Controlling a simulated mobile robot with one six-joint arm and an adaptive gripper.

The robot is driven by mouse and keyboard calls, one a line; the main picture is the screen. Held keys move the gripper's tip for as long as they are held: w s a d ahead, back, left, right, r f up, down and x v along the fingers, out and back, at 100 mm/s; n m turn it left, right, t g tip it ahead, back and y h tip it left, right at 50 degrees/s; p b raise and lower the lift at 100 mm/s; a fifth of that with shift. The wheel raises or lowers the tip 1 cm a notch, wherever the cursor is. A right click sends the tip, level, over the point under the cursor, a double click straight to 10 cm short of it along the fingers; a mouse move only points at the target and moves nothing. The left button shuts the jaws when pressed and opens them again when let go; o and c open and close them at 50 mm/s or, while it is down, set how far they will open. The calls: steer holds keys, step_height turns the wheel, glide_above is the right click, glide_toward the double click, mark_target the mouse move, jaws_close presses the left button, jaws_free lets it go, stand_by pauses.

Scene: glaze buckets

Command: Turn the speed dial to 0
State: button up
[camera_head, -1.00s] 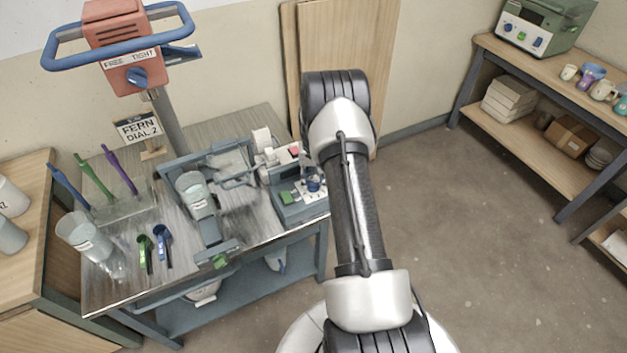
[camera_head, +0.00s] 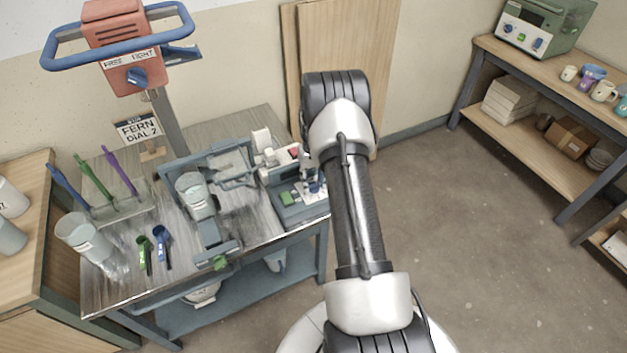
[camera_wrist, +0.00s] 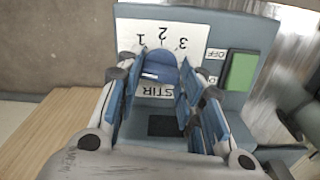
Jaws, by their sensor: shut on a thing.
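The blue speed dial (camera_wrist: 160,66) sits on a white plate (camera_wrist: 200,36) printed with 1, 2, 3 and STIR, which reads upside down in the wrist view. A small white mark shows on the dial's lower left side in that view. My gripper (camera_wrist: 154,76) has its blue-padded fingers on both sides of the dial and is shut on it. In the head view, the mixer's control box (camera_head: 290,216) is at the right end of the bench, and my gripper (camera_head: 314,185) partly hides the dial there.
A green switch (camera_wrist: 239,71) beside an OFF label is close to my right finger. A bucket (camera_head: 192,190) stands on the mixer's frame. A sign (camera_head: 138,128) reads FERN DIAL 2. A red machine (camera_head: 113,45) with a blue handle stands at the back left.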

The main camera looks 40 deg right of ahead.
mark_target(313, 182)
steer(key=o, duration=1.1)
steer(key=shift+c, duration=0.2)
step_height(313, 182, up, 12)
